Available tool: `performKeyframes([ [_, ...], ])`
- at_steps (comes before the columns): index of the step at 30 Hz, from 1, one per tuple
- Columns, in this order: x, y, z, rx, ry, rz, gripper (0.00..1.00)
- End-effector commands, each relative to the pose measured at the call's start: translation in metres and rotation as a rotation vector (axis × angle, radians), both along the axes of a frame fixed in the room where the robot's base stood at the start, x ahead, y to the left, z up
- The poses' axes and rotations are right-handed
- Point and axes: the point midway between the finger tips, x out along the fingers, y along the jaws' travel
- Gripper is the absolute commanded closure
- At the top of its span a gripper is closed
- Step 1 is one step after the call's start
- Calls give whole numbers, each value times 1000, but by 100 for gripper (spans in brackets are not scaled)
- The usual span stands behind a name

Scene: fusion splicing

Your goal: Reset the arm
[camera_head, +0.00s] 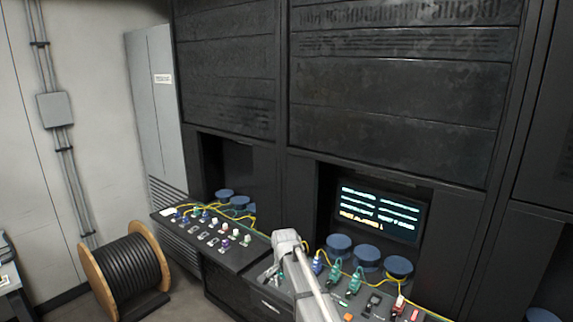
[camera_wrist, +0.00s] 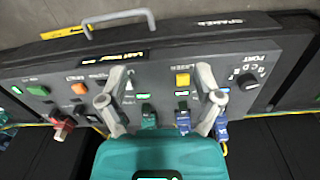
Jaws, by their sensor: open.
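My arm (camera_head: 310,277) rises from the bottom edge in the head view and reaches over the front of the console. My gripper (camera_wrist: 161,76) shows in the wrist view with its two grey fingers spread apart and nothing between their tips. The fingers are over a dark control panel (camera_wrist: 215,55); whether they touch it cannot be told. Teal connectors (camera_wrist: 148,116) and blue connectors (camera_wrist: 221,128) are plugged in along the panel's edge around the fingers. A large teal body fills the bottom middle of the wrist view and hides part of the panel edge.
A cable spool (camera_head: 127,272) stands on the floor at left.

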Motion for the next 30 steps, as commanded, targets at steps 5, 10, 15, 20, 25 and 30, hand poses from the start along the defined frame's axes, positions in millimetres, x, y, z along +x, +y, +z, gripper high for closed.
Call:
performKeyframes([
  [5, -32, -31, -15, 4, -1, 92, 17],
  [10, -76, -70, -34, 9, -2, 232, 17],
  [15, -134, -114, -56, 15, -6, 417, 17],
  [20, -183, -146, -73, 18, -9, 579, 17],
  [25, -215, -165, -83, 20, -12, 699, 17],
  [30, -226, -172, -85, 21, -13, 749, 17],
])
